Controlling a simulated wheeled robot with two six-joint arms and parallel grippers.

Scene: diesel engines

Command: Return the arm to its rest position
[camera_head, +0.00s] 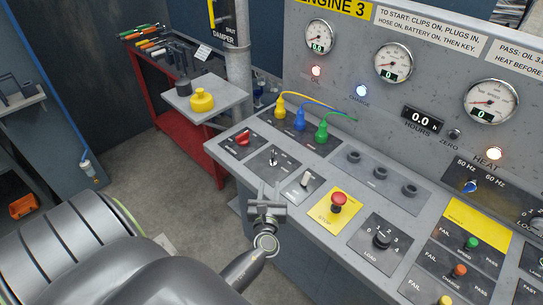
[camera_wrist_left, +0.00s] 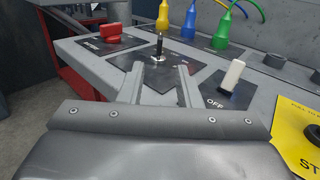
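My left gripper (camera_head: 268,190) is at the front edge of the grey control panel in the head view, its arm coming in from the lower left. In the left wrist view the left gripper (camera_wrist_left: 163,72) has its two fingers apart, with nothing between them. No contact with either switch can be made out. My right gripper is not in view.
The panel (camera_head: 243,150) also carries a red knob (camera_head: 243,138), a red stop button (camera_head: 338,200) on yellow, a black rotary dial (camera_head: 382,240) and yellow, blue and green plugs (camera_head: 299,118). A yellow object (camera_head: 202,100) sits on a small shelf. The floor (camera_head: 150,165) at left is clear.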

